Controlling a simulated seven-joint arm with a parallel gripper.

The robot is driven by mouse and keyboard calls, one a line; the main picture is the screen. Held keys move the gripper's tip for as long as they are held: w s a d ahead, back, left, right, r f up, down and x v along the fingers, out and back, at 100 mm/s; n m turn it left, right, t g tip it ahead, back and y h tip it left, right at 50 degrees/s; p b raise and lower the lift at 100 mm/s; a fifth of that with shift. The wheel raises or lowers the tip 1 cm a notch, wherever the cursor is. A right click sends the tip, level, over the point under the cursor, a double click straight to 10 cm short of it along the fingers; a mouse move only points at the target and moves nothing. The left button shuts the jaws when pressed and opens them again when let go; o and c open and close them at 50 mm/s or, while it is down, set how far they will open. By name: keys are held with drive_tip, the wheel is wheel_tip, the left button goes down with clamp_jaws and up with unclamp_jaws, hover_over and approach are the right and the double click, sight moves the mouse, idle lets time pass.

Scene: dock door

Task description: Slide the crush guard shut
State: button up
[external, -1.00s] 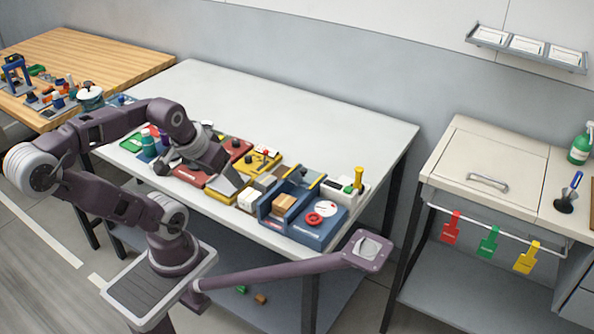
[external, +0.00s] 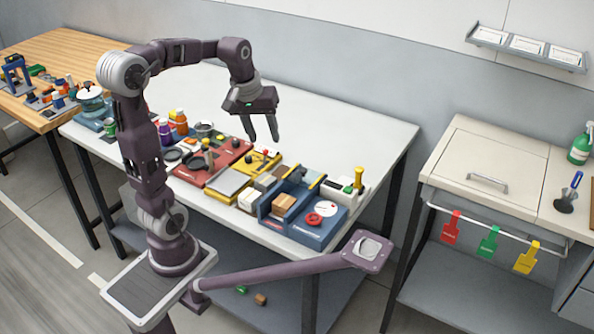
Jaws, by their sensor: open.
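A blue unit (external: 323,234) stands at the front right of the white table, with raised blue walls around a brown box (external: 283,203). It has a red ring-shaped knob (external: 314,220) and a white round dial (external: 326,208). I cannot tell which part of the unit is the crush guard, or how far it is slid. My gripper (external: 263,138) is open and empty, fingers pointing down, in the air above the table. In the picture it is up and left of the blue unit, near the yellow station, touching nothing that I can see.
A yellow station (external: 237,169), a red station (external: 190,181) and several jars stand left of the blue unit. A white block with a yellow post (external: 358,180) is at its right. The back of the white table (external: 340,125) is clear. A cabinet (external: 490,150) stands farther right.

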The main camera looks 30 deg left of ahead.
drive_tip(key=w+f+n+g, duration=0.1)
drive_tip(key=w+f+n, duration=0.15)
drive_tip(key=w, duration=0.45)
drive_tip(key=n+g, duration=0.2)
hover_over(304, 169)
drive_tip(key=shift+y, duration=0.3)
wheel_tip(304, 169, down, 10)
drive_tip(key=shift+s+r, duration=0.1)
drive_tip(key=shift+s, duration=0.05)
wheel_tip(304, 169, down, 7)
drive_tip(key=shift+f, duration=0.1)
clamp_jaws()
